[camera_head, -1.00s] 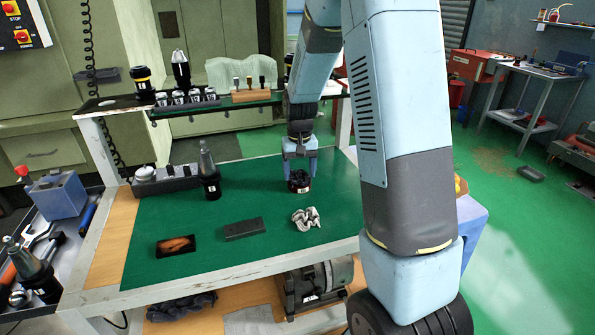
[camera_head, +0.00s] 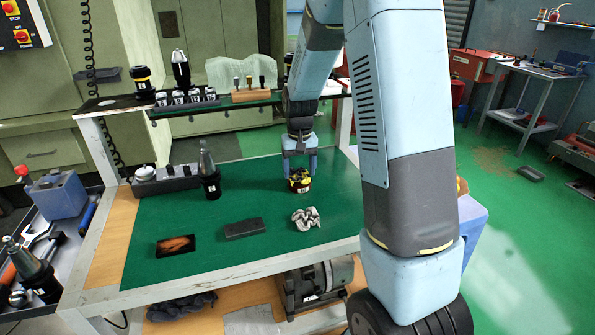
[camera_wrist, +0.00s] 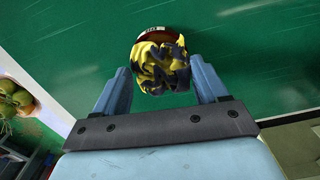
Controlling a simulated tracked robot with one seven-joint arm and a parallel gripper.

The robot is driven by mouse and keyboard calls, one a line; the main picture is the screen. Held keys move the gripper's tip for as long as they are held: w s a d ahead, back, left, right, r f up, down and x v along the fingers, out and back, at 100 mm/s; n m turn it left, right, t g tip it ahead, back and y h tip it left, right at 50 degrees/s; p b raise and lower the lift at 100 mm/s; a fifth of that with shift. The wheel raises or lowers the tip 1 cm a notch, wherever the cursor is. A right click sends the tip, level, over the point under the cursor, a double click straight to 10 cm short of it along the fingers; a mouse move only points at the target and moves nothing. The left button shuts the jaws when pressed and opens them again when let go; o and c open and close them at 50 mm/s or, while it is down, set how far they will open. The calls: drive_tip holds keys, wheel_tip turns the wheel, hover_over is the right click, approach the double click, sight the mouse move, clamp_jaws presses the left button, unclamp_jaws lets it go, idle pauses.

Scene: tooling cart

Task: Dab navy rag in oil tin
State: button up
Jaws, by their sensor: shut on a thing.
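The navy rag (camera_wrist: 160,68) is a crumpled navy-and-yellow cloth between the two fingers of my gripper (camera_wrist: 160,80) in the wrist view. My gripper (camera_head: 299,160) is shut on it and points down over the green mat. The oil tin (camera_wrist: 154,33) shows a dark red rim with a pale label, partly covered by the rag. In the head view the tin (camera_head: 299,189) stands upright on the mat, with the yellow of the rag (camera_head: 298,178) at its top. I cannot tell how deep the rag sits in the tin.
A black-and-white crumpled cloth (camera_head: 305,217), a dark block (camera_head: 244,228) and a dark plate with an orange patch (camera_head: 176,246) lie nearer on the mat. A black tool holder (camera_head: 209,180) stands left. A raised shelf (camera_head: 220,104) runs behind.

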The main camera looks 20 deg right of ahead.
sight(299, 170)
drive_tip(key=shift+r, duration=3.1)
